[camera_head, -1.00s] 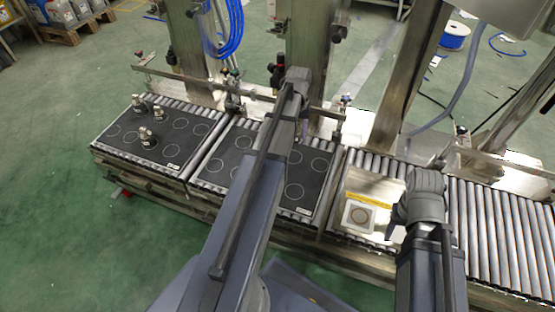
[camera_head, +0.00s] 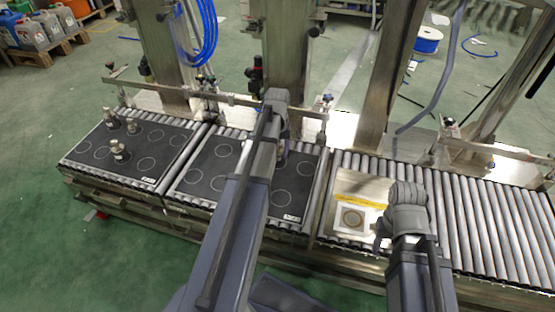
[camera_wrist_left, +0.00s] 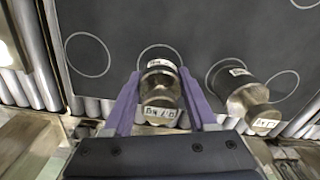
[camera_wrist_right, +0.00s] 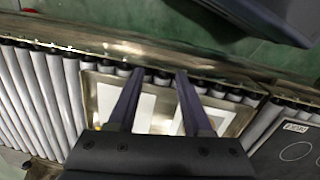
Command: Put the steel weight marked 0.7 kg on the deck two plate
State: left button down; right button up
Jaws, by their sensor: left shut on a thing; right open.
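My left gripper (camera_wrist_left: 160,80) is shut on a steel weight (camera_wrist_left: 160,95), whose upside-down label appears to read 0.7 kg. The left wrist view shows the weight at a white circle on a dark plate (camera_wrist_left: 120,25); whether it touches cannot be told. A second steel weight (camera_wrist_left: 248,97) stands to its right, its mark unclear. In the head view my left arm covers part of the middle dark plate (camera_head: 215,180), and the held weight is largely hidden.
A left dark plate (camera_head: 92,150) holds several small weights, including one near its middle (camera_head: 120,150). The plates lie on a roller conveyor (camera_head: 485,215), with bare rollers at right. Metal posts (camera_head: 287,60) and a rail (camera_head: 235,103) stand along the back.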

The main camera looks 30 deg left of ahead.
pick_arm(q)
jog(key=shift+f, duration=0.65)
pick_arm(e)
jog(key=shift+f, duration=0.7)
pick_arm(q)
jog(key=shift+f+b, duration=0.2)
jog(key=shift+b, duration=0.2)
jog(key=shift+c, duration=1)
grip_release()
pick_arm(e)
jog(key=shift+f, duration=0.1)
pick_arm(q)
jog(key=shift+r, duration=0.2)
notch_tip(320, 180, up, 12)
jog(key=p, duration=1.2)
pick_arm(e)
notch_tip(320, 180, up, 12)
jog(key=shift+r, duration=0.2)
jog(key=shift+d, duration=0.1)
